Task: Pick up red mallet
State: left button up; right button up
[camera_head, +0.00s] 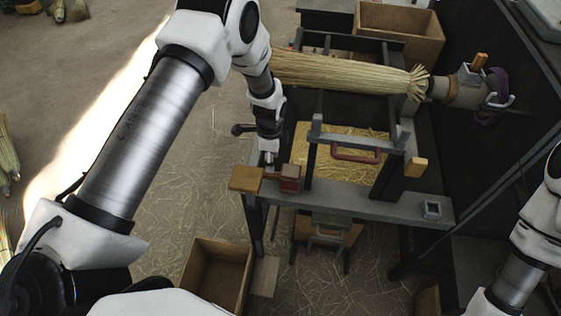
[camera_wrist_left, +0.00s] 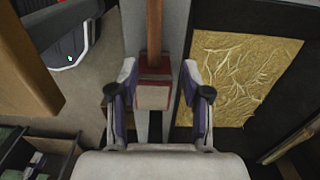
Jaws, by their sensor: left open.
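The red mallet (camera_head: 289,178) sits on the grey bench ledge near its left end in the head view. In the left wrist view its red head (camera_wrist_left: 154,67) has a paler block-like end, and a wooden handle (camera_wrist_left: 154,28) runs up from it. My left gripper (camera_head: 269,157) points down just beside the mallet in the head view. In the wrist view the open left gripper (camera_wrist_left: 160,75) has one finger on each side of the mallet head, with gaps visible. My right arm shows at the right edge; its gripper is out of view.
A tan wooden block (camera_head: 245,178) lies at the ledge (camera_head: 375,203) corner. A red handle (camera_head: 355,155) and frame posts stand to the right. A straw broom bundle (camera_head: 345,75) lies behind. An open cardboard box (camera_head: 217,270) stands on the floor in front.

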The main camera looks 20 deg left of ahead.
aim_at(272, 174)
pick_arm(q)
jog(key=shift+d+f, duration=0.1)
jog(key=shift+f, duration=0.05)
jog(key=shift+s+d+f+p, duration=0.15)
jog(key=shift+s+f+p, duration=0.1)
jog(key=shift+f, duration=0.15)
jog(key=shift+s+d+f+p, duration=0.1)
jog(key=shift+s+f+p, duration=0.15)
jog(key=shift+f, duration=0.15)
jog(key=f, duration=0.1)
jog(key=f+p, duration=0.1)
jog(key=f, duration=0.2)
jog(key=shift+w+a+f+p, duration=0.1)
jog(key=shift+a+f+p, duration=0.2)
jog(key=shift+f+p, duration=0.1)
jog(key=shift+f, duration=0.25)
pick_arm(e)
jog(key=r, duration=0.2)
jog(key=shift+s+d+r, duration=0.2)
jog(key=shift+s+r, duration=0.15)
jog(key=shift+r, duration=0.05)
pick_arm(q)
grip_shut()
